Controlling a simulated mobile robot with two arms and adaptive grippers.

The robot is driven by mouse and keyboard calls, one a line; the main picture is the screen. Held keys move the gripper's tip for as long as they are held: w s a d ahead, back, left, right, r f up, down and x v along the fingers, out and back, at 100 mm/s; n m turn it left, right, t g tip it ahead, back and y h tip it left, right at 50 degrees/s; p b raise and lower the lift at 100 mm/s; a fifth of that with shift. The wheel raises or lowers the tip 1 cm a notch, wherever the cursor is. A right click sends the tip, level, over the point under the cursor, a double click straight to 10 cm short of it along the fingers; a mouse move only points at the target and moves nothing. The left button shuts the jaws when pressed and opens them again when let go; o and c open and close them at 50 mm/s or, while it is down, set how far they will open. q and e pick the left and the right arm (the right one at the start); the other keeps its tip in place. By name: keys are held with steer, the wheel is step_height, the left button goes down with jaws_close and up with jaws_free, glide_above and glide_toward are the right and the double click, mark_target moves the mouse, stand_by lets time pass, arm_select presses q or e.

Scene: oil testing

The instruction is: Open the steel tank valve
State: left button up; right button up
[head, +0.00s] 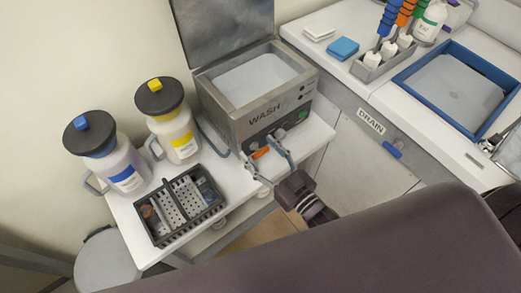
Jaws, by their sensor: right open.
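The steel tank (262,112), marked WASH, stands on a white cart with its lid raised and pale liquid inside. An orange valve handle (260,153) shows low on its front. My right gripper (266,158) is in front of the tank, its fingers spread open on either side of the orange handle as seen from here. I cannot tell whether a finger touches the handle. The gripper holds nothing that I can see. My left gripper is not in view.
A counter on the right holds a blue-rimmed basin (411,84), a blue sponge (343,48) and brushes. A DRAIN label (371,121) marks its front.

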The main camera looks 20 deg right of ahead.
steer(key=shift+c, duration=0.3)
steer(key=c, duration=1.1)
steer(key=shift+n, duration=0.4)
steer(key=n+p, duration=0.1)
steer(key=n, duration=0.2)
steer(key=shift+a, duration=0.1)
steer(key=n, duration=0.3)
steer(key=shift+n+p, duration=0.3)
steer(key=n, duration=0.4)
steer(key=shift+s+a+f+n, duration=0.1)
steer(key=shift+a+f+n, duration=0.1)
steer(key=shift+n, duration=0.1)
steer(key=n+b, duration=0.1)
steer(key=n, duration=0.4)
steer(key=shift+f+n, duration=0.15)
steer(key=shift+n, duration=0.25)
